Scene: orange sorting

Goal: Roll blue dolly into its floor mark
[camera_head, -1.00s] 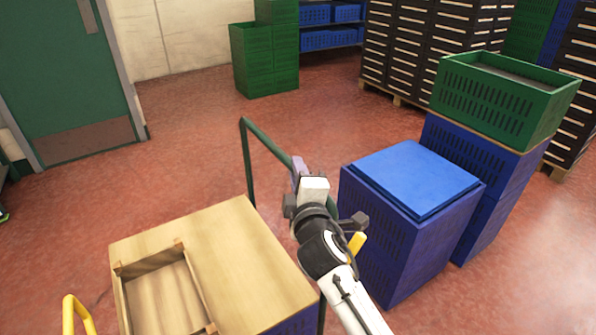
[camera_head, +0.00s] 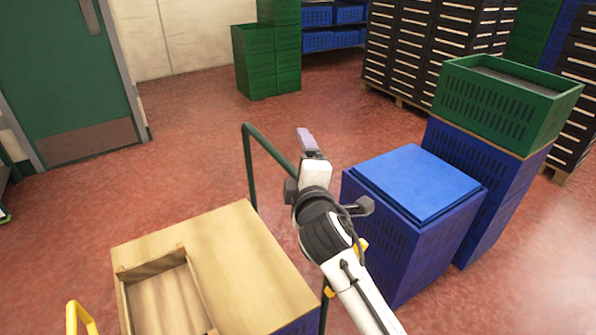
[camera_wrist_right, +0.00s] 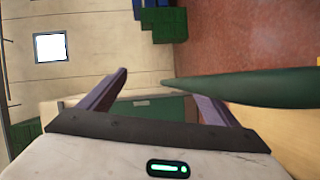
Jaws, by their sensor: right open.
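A dark green push rail (camera_head: 268,150) stands up from behind the wood-topped blue crate stack, and its lower parts are hidden. I cannot tell which base it belongs to, and a blue dolly deck does not show clearly. My right gripper (camera_head: 306,142) is open, with purple fingers, beside and above the rail's right part. In the right wrist view the rail (camera_wrist_right: 260,88) comes in from the right and overlaps one finger of the gripper (camera_wrist_right: 160,95). I cannot tell whether they touch. No floor mark shows. My left gripper is out of view.
A wood-topped stack (camera_head: 235,255) with a shallow wooden tray stands in front. Blue crates (camera_head: 400,240) stand close at right, with a green crate (camera_head: 505,105) stacked behind. A yellow rail (camera_head: 75,318) is at lower left. Red floor (camera_head: 190,150) lies clear towards the door (camera_head: 60,75).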

